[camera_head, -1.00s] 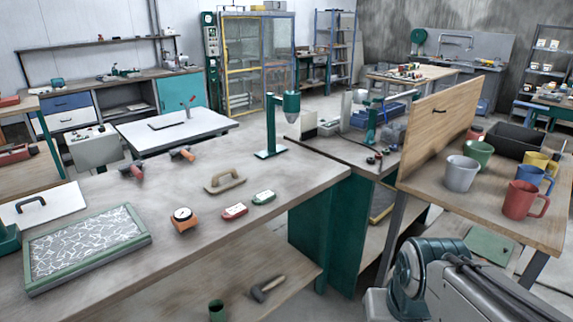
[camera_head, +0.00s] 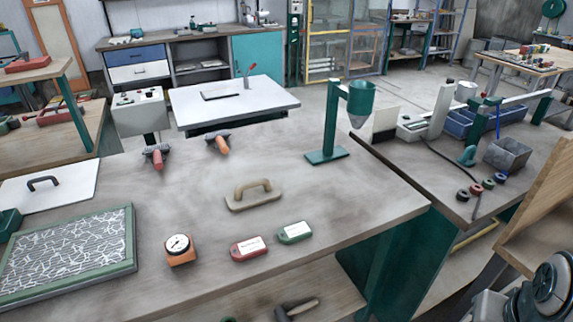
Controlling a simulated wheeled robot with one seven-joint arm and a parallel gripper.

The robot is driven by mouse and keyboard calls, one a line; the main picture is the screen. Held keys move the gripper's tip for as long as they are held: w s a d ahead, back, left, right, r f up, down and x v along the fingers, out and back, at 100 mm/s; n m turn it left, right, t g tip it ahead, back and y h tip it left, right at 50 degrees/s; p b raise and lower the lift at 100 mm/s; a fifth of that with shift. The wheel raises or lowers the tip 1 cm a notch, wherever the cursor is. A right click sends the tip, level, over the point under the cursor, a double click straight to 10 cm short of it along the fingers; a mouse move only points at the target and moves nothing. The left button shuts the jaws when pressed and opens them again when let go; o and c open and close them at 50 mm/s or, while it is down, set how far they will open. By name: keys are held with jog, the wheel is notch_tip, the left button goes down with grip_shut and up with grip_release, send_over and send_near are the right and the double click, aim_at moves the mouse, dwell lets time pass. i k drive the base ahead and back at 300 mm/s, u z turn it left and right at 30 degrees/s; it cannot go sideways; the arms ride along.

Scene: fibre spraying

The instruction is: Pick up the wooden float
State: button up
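The wooden float (camera_head: 253,195) lies flat on the grey-brown workbench (camera_head: 330,215), near the middle of the view. It is a tan board with an arched wooden handle on top. Nothing touches it and nothing covers it. Part of my arm shows at the bottom right corner, well apart from the float. My gripper is not in view.
Around the float stand an orange gauge (camera_head: 179,248), a red tag (camera_head: 248,248), a green tag (camera_head: 294,232) and two handled tools (camera_head: 218,142). A green stand (camera_head: 328,156) rises behind right. A green-framed tray (camera_head: 70,252) lies at left. Bench surface right of the float is clear.

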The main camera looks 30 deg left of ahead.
aim_at(249, 195)
jog(key=u, duration=0.6)
jog(key=i, duration=0.95)
jog(key=u, duration=1.1)
jog(key=i, duration=0.2)
jog(key=u, duration=0.1)
